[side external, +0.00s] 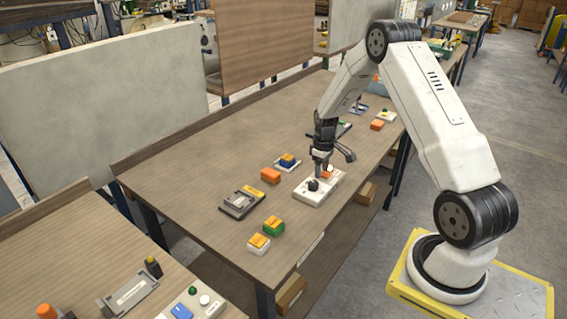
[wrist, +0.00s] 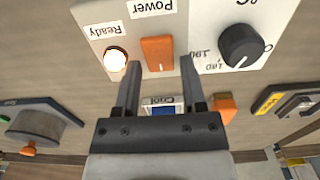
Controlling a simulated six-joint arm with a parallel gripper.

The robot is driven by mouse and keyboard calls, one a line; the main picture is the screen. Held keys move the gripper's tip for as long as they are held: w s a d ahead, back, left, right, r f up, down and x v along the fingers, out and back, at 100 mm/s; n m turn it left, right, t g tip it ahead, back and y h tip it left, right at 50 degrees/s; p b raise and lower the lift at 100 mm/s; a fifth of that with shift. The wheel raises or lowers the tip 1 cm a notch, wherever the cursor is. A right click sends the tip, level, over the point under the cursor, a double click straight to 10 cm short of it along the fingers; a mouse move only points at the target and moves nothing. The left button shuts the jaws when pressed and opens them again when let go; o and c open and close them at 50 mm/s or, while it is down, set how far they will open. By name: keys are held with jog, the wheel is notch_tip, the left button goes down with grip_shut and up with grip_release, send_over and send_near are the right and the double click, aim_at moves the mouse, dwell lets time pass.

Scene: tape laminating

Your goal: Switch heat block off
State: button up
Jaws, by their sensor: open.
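The heat block's white control panel (side external: 325,190) lies on the workbench below my gripper (side external: 323,168). In the wrist view the panel (wrist: 200,22) fills the top and appears upside down. It carries an orange rocker switch (wrist: 157,54) labelled Power, a round lamp (wrist: 115,60) labelled Ready that looks lit, and a black temperature knob (wrist: 241,46). My gripper (wrist: 160,66) is open and empty. Its fingertips appear on either side of the switch's near end; I cannot tell whether they touch the panel. The black knob (side external: 313,185) also shows in the side view.
A pad labelled Cool (wrist: 163,106) and an orange block (wrist: 226,108) show beyond the fingers. In the side view, a grey fixture (side external: 241,202), an orange block (side external: 270,175) and several coloured blocks stand left of the panel. The bench's far left area is clear.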

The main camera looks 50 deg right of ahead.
jog(key=shift+f, duration=0.2)
grip_shut()
jog(key=shift+t, duration=0.3)
jog(key=shift+s+a+r+t, duration=0.1)
jog(key=shift+s+t, duration=0.05)
jog(key=shift+t, duration=0.45)
jog(key=shift+s+a+t, duration=0.1)
jog(key=shift+a+t, duration=0.05)
jog(key=shift+t, duration=0.75)
jog(key=shift+s+t, duration=0.1)
jog(key=shift+t, duration=0.2)
